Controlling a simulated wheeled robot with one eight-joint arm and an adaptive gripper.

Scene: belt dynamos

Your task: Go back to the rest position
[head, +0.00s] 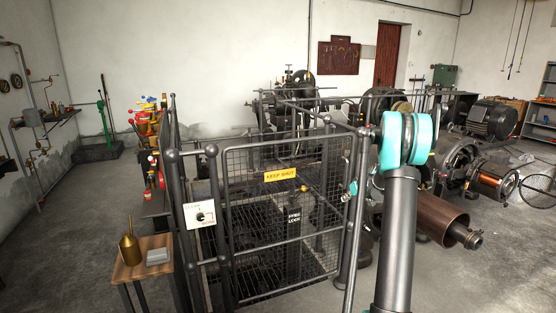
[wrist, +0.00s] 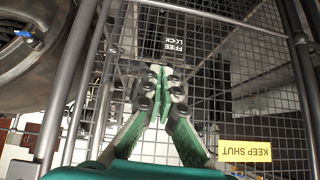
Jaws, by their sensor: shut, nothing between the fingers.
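My gripper (wrist: 163,82) is shut and empty in the wrist view, its green-lined fingers meeting in front of a wire mesh gate. In the head view my grey and teal arm rises at the right of centre; the gripper itself cannot be made out there. The mesh gate (head: 262,210) stands upright in a dark pipe-rail cage. It carries a yellow "KEEP SHUT" sign (head: 280,173), which also shows upside down in the wrist view (wrist: 245,151). A dark "FREE / LOCK" plate (head: 294,220) stands behind the mesh. I cannot tell whether the fingertips touch the mesh.
A white switch plate (head: 199,214) is fixed at the cage's left front. A small wooden table (head: 129,272) with a brass oil can (head: 130,247) stands left of it. A copper-brown cylinder (head: 437,219) and motors crowd the right.

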